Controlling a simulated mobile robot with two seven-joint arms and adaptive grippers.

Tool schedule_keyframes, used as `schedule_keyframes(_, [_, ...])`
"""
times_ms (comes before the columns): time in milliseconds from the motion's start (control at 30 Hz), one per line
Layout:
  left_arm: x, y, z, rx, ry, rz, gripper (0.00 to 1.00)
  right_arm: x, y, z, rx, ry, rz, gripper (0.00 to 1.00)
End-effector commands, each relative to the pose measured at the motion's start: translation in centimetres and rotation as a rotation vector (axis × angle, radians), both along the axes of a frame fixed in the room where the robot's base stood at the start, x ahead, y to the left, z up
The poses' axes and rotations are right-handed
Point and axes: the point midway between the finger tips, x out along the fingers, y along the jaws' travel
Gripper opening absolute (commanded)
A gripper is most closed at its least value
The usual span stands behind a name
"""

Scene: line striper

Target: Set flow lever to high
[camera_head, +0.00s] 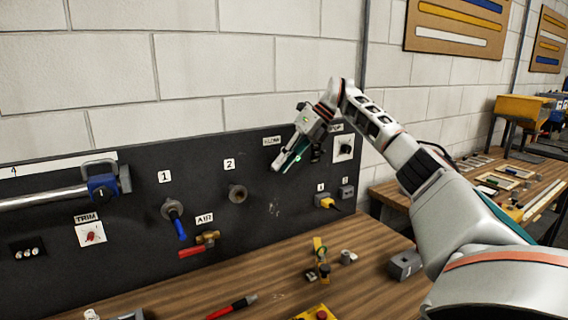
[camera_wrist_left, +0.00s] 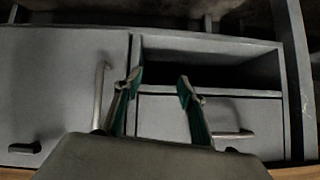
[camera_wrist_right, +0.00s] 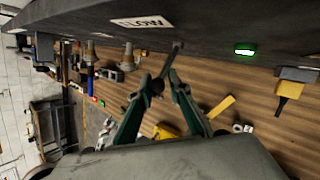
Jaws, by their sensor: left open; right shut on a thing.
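The black panel (camera_head: 150,235) on the wall carries the FLOW label (camera_head: 272,141), which also shows in the right wrist view (camera_wrist_right: 143,22). My right gripper (camera_head: 281,163) is at the panel just below that label. In the right wrist view its green fingers (camera_wrist_right: 160,84) close around the flow lever (camera_wrist_right: 171,62), a thin rod with a dark knob. The head view hides the lever behind the gripper. My left gripper (camera_wrist_left: 159,80) is open and empty, in front of a grey cabinet, and does not show in the head view.
A lit green indicator (camera_wrist_right: 245,50) is on the panel beside the lever. Left on the panel are a blue-handled valve (camera_head: 180,228) and a red-handled AIR valve (camera_head: 200,246). The wooden bench (camera_head: 240,275) below holds tools and small parts. The cabinet (camera_wrist_left: 60,80) has bar handles.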

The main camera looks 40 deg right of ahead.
Motion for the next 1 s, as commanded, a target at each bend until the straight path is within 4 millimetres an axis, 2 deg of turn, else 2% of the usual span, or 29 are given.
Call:
schedule_keyframes(33, [0.0, -0.1, 0.0, -0.002, 0.000, 0.001, 0.40, 0.2, -0.1, 0.8, 0.001, -0.022, 0.000, 0.00])
schedule_keyframes(67, [0.0, -0.1, 0.1, -0.002, 0.000, 0.002, 0.40, 0.2, -0.1, 0.8, 0.001, -0.022, 0.000, 0.00])
schedule_keyframes(100, [0.0, -0.2, 0.1, -0.005, 0.000, 0.003, 0.40, 0.2, -0.1, 0.8, 0.001, -0.022, 0.000, 0.23])
schedule_keyframes(167, [0.0, -0.3, 0.1, -0.007, 0.001, 0.004, 0.40, 0.2, -0.1, 0.8, 0.001, -0.021, 0.001, 0.36])
schedule_keyframes(567, [-0.5, -0.1, -0.2, -0.003, 0.009, 0.002, 0.40, 0.0, -0.2, 0.6, 0.001, -0.010, -0.001, 0.36])
schedule_keyframes(767, [-0.3, -0.2, -0.1, -0.004, 0.005, 0.002, 0.40, -0.9, -1.3, 2.6, 0.002, -0.013, -0.003, 0.36])
schedule_keyframes(1000, [-0.2, -0.2, -0.1, -0.004, 0.004, 0.003, 0.40, -2.5, -3.3, 6.0, 0.002, -0.014, -0.004, 0.36])
